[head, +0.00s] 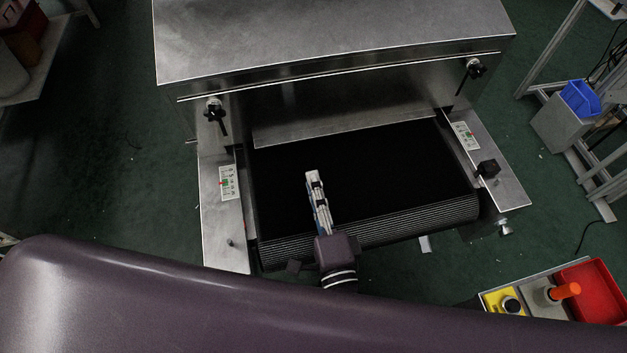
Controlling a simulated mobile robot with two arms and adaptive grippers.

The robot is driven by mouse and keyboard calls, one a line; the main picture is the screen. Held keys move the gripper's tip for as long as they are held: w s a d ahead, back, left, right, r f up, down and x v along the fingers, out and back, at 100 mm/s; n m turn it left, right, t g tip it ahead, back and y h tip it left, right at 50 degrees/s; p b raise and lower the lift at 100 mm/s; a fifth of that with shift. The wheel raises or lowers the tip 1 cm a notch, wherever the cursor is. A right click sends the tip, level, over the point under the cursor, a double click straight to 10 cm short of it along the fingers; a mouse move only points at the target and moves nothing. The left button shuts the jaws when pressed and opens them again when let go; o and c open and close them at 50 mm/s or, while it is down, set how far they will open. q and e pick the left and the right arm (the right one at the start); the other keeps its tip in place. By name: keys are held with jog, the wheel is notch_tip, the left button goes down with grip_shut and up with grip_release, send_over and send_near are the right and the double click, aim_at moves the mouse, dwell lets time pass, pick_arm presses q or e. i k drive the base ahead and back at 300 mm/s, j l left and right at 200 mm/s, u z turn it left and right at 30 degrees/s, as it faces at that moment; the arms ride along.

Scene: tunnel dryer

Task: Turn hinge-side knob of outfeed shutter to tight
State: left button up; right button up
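The tunnel dryer (330,40) is a steel box with a dark belt (370,160) coming out of its front opening. A steel shutter panel (350,112) spans the opening under the hood. One black star knob (215,112) with a stem sits at the left of the front, and another (474,69) at the right. I cannot tell which is on the hinge side, or how tight either is. My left gripper (312,180) is over the belt, seen edge-on, apart from both knobs. Whether its fingers are open is unclear. My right gripper is out of view.
Steel side plates flank the belt, with a label (229,182) on the left plate and a black knob (488,168) on the right one. A red bin (592,290) and a yellow box (503,302) stand lower right. A blue bin (580,98) is further right.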

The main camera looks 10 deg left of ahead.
aim_at(477, 69)
jog(key=k+l, duration=0.3)
jog(key=k, duration=0.15)
jog(key=k+l, duration=0.3)
jog(key=k, duration=0.2)
